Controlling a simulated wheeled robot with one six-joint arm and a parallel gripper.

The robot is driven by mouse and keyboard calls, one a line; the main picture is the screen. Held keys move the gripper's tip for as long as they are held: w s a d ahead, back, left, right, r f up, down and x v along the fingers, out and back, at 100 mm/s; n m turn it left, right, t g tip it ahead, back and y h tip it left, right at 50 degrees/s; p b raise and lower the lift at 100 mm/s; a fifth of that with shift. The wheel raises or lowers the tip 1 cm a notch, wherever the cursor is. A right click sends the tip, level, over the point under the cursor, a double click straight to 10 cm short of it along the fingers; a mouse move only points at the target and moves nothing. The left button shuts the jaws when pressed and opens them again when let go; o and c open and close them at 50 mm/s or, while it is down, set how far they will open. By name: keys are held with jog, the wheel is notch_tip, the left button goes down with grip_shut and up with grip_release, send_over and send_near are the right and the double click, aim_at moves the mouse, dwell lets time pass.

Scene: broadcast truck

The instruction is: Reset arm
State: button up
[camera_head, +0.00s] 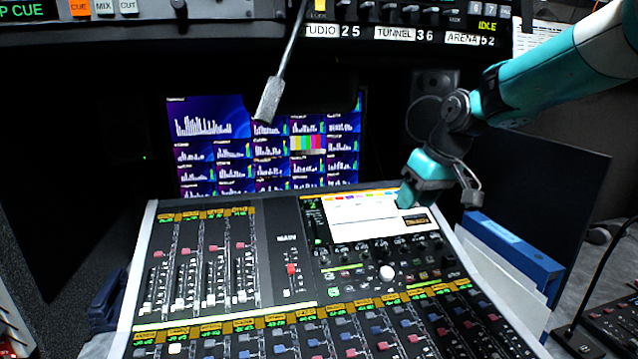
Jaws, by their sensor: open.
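My teal and dark grey arm reaches in from the upper right. My gripper (436,192) is at its lower end, above the upper right part of the mixing console (147,235), close to the right edge of its lit screen (362,219). A teal part covers the screen's upper right corner. I cannot tell whether it touches the console. The gripper is open, and I see nothing held in it.
A gooseneck microphone (270,98) hangs at top centre. A monitor with meter bars (205,125) stands behind the console. A blue binder (513,250) and papers lie at its right. A dark panel (560,190) stands beyond. Labelled rack units (394,34) run overhead.

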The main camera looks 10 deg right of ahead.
jog(key=s+a+n+g, duration=0.1)
jog(key=s+a, duration=0.4)
jog(key=s, duration=0.5)
jog(key=s+a+f+n+g+y, duration=0.1)
jog(key=s+a, duration=0.4)
jog(key=s, duration=0.5)
jog(key=s+a+n+g, duration=0.1)
jog(key=s+a, duration=0.4)
jog(key=s, duration=0.5)
jog(key=shift+s+f+n+y, duration=0.2)
jog(key=shift+f+n+y, duration=0.1)
jog(key=shift+n, duration=0.1)
